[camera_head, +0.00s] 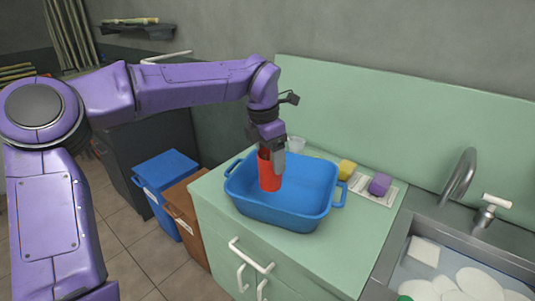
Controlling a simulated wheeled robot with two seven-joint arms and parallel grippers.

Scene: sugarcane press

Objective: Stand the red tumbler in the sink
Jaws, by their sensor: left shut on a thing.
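The red tumbler (269,172) is upright, inside or just above the blue basin (313,217) on the green counter. My left gripper (270,150) points down from above and is shut on the tumbler near its top. Whether the tumbler's base touches the basin floor I cannot tell. The sink (395,262) is at the lower right, with water and several white plates in it. My right gripper is not in view.
A yellow sponge (346,169) and a purple block (380,184) lie on a pale rack behind the basin. A clear cup (296,143) stands behind the basin. The metal faucet (460,177) rises behind the sink. Bare counter (372,232) lies between basin and sink.

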